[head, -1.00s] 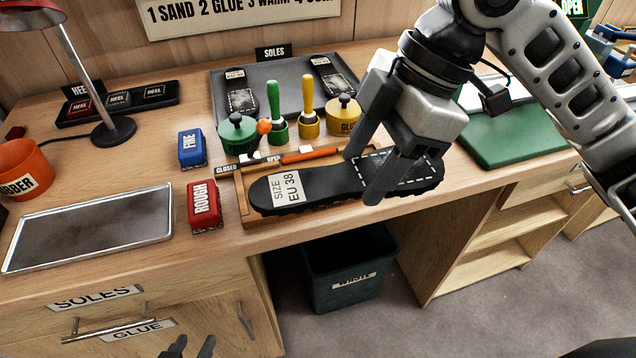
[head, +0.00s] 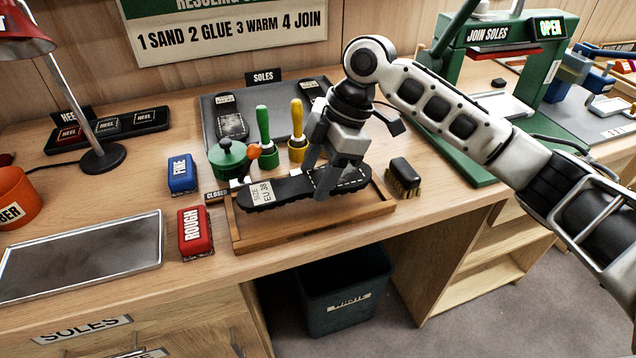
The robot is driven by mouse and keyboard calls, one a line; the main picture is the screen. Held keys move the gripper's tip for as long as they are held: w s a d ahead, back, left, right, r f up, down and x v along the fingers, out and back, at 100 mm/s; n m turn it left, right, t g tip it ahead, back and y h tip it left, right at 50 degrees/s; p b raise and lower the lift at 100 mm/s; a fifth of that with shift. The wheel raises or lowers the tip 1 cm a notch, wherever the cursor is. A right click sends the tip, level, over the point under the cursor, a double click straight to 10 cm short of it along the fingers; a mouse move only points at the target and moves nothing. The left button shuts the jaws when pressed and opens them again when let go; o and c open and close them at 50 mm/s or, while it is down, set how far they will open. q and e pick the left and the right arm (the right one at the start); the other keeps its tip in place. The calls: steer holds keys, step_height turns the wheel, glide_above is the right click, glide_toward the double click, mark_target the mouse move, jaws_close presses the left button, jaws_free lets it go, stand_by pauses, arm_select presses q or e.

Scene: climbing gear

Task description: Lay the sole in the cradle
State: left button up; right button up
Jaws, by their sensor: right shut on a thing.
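The black sole (head: 284,190) carries a white "SIZE EU 38" label and a dashed outline near its right end. My right gripper (head: 322,182) is shut on it toward that right end. The sole lies lengthwise over the wooden cradle (head: 300,226), an open tray with low rims. Whether it rests on the cradle floor or hangs just above it, I cannot tell. The sole hides much of the cradle's inside. My left gripper does not show.
A red "ROUGH" block (head: 195,231) and blue "FINE" block (head: 182,174) stand left of the cradle. A brush (head: 404,177) lies to its right. A green pot (head: 228,157) and upright green and yellow handles stand behind. A metal tray (head: 82,255) lies at left.

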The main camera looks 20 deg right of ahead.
step_height(320, 180, down, 3)
steer(key=shift+r, duration=0.2)
steer(key=shift+f, duration=0.2)
steer(key=o, duration=0.8)
steer(key=shift+f, duration=0.15)
steer(key=v, duration=1.2)
